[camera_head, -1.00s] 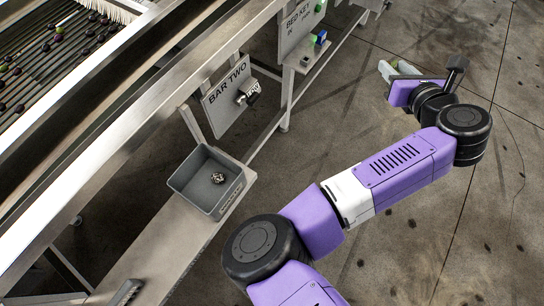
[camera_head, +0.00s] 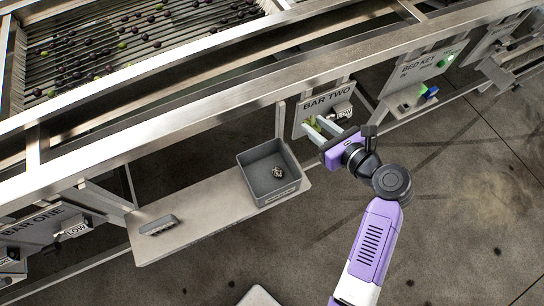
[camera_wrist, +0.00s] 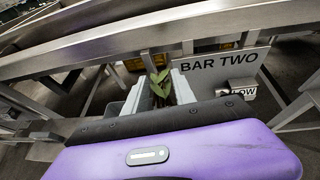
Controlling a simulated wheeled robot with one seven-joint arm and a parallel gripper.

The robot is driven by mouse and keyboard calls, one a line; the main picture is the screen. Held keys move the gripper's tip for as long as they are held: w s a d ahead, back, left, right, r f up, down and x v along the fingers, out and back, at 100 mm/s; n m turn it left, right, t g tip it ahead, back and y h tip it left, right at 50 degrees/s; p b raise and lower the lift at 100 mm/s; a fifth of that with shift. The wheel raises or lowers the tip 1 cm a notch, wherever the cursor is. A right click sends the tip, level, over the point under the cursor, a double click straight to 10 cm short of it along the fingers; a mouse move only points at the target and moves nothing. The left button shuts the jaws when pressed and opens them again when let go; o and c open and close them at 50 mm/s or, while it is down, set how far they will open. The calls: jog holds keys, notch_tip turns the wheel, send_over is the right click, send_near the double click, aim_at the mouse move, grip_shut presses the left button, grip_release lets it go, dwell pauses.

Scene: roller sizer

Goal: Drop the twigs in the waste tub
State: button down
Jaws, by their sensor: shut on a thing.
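My gripper (camera_head: 322,130) is shut on a green leafy twig (camera_wrist: 160,84), which sticks up between the two pale fingers in the wrist view. In the head view the twig (camera_head: 312,121) shows as a small bit of green at the fingertips, in front of the BAR TWO panel. The grey open tub (camera_head: 250,160) stands on a shelf to the left of and below my gripper. A small brownish clump (camera_head: 278,171) lies on the tub's floor; I cannot tell exactly what it is.
The BAR TWO panel (camera_head: 340,104) with its LOW lever (camera_wrist: 239,90) is close by my gripper. The metal shelf (camera_head: 215,222) holds a small grey bar-shaped object (camera_head: 158,225). Roller rails with dark fruit run along the back. The BED KEY panel (camera_head: 428,72) is farther right.

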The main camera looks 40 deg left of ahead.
jog(key=s+a+f+n+g+b, duration=0.1)
jog(key=s+a+f+b, duration=0.1)
jog(key=s+f, duration=0.3)
jog(key=s+a+f+n+g+b, duration=0.1)
jog(key=s+a+f+b, duration=0.1)
jog(key=s+f+b, duration=0.2)
notch_tip(320, 180, down, 4)
jog(key=shift+s+r+y, duration=0.15)
jog(key=shift+s+y, duration=0.15)
jog(key=shift+s, duration=0.45)
jog(key=c, duration=0.9)
grip_release()
jog(key=shift+c, duration=0.2)
jog(key=shift+r, duration=0.1)
jog(key=v, duration=0.7)
jog(key=shift+d, duration=0.4)
jog(key=shift+r, duration=0.1)
